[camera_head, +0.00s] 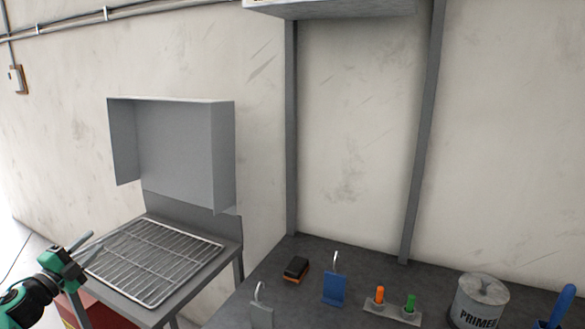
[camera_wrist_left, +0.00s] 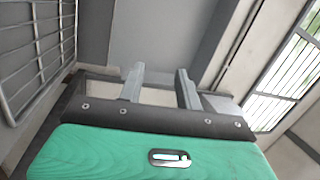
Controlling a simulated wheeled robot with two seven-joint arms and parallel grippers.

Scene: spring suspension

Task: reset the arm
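My left gripper (camera_head: 88,243) comes in at the lower left of the head view, in front of a wire rack (camera_head: 155,262) on a grey stand. Its green and black body ends in two grey fingers that are spread apart. In the left wrist view the left gripper (camera_wrist_left: 160,88) shows both fingers with a clear gap and nothing between them. My right gripper is not in either view.
A grey hood (camera_head: 170,150) rises behind the rack. The dark bench (camera_head: 290,262) at right holds a black and orange block (camera_head: 296,268), a blue hooked piece (camera_head: 334,289), a grey hooked piece (camera_head: 261,314), orange and green-handled tools (camera_head: 379,294), and a primer can (camera_head: 480,302).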

